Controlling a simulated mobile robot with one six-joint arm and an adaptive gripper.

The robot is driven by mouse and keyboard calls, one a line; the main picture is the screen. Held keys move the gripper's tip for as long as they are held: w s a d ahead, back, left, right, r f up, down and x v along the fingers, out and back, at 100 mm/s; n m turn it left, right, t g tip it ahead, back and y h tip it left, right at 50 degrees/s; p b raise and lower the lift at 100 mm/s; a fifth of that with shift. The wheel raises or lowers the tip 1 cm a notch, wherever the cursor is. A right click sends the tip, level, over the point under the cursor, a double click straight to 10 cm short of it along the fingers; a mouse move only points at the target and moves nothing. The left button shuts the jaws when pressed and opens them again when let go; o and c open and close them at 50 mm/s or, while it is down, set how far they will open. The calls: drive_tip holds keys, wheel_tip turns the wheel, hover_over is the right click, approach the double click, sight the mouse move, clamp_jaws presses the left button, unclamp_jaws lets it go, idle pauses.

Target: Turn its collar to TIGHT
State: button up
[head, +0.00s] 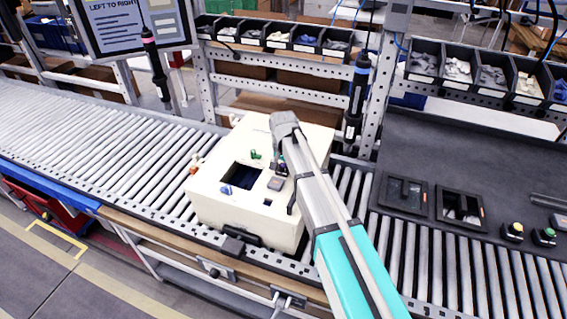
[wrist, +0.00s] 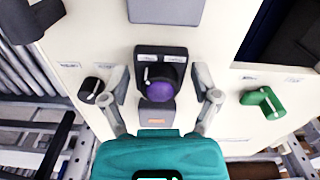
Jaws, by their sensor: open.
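In the wrist view a purple round knob or collar (wrist: 161,88) sits in a dark grey housing (wrist: 162,52) on the cream panel. A small white pointer stands up at its upper left. I cannot read any TIGHT mark. My gripper (wrist: 160,92) is open, with one finger to the left of the purple part and one to its right. I see a gap on both sides, and nothing is held. In the head view my gripper (head: 282,166) is over the cream box (head: 270,225), and my arm hides part of the box top.
A black knob (wrist: 92,88) and a green lever knob (wrist: 262,102) flank the gripper. The box has a dark opening (head: 242,176) and stands on a roller conveyor (head: 90,140). Black screwdrivers hang left (head: 156,66) and right (head: 357,95) behind it. Part bins (head: 455,70) line the back.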

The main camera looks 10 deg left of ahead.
sight(283, 164)
drive_tip(key=shift+r+n+p, duration=0.4)
drive_tip(key=shift+r+n, duration=0.1)
drive_tip(key=shift+r, duration=0.15)
wheel_tip(283, 164, up, 14)
drive_tip(key=n+p, duration=1.4)
drive_tip(key=n, duration=0.4)
drive_tip(key=shift+w, duration=0.2)
drive_tip(key=shift+f, duration=0.15)
wheel_tip(283, 164, down, 14)
drive_tip(key=b, duration=1.3)
drive_tip(key=shift+r+b, duration=0.2)
drive_tip(key=shift+b, duration=0.2)
clamp_jaws()
